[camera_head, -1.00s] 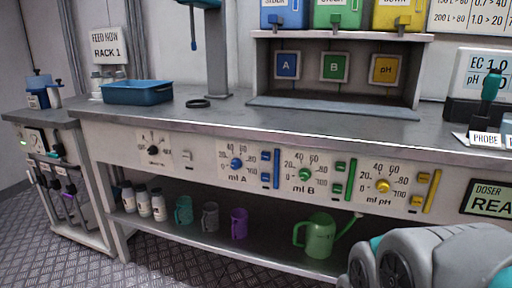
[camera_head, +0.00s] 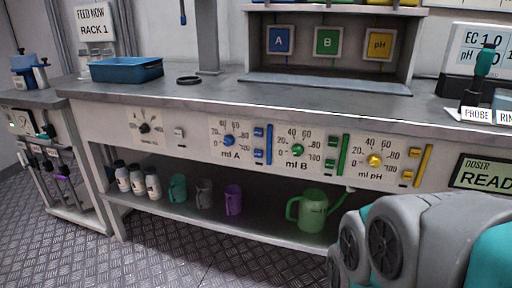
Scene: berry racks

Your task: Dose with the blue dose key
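The blue dose controls sit on the bench's front panel, marked ml A. They are a blue dial (camera_head: 228,141) and, to its right, small blue keys (camera_head: 258,132) beside a tall blue bar (camera_head: 269,144). I cannot tell which of these blue parts is the dose key. A doser display (camera_head: 484,173) at the right edge reads READ, cut off by the frame. Part of my arm, grey and teal, fills the lower right corner. My gripper is not in view, and nothing of mine touches the blue controls.
Green ml B (camera_head: 298,150) and yellow ml pH (camera_head: 374,160) dials with their own keys sit to the right. A blue tray (camera_head: 126,69) and a black ring (camera_head: 189,80) lie on the bench. Bottles, mugs and a green watering can (camera_head: 312,211) stand on the shelf below.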

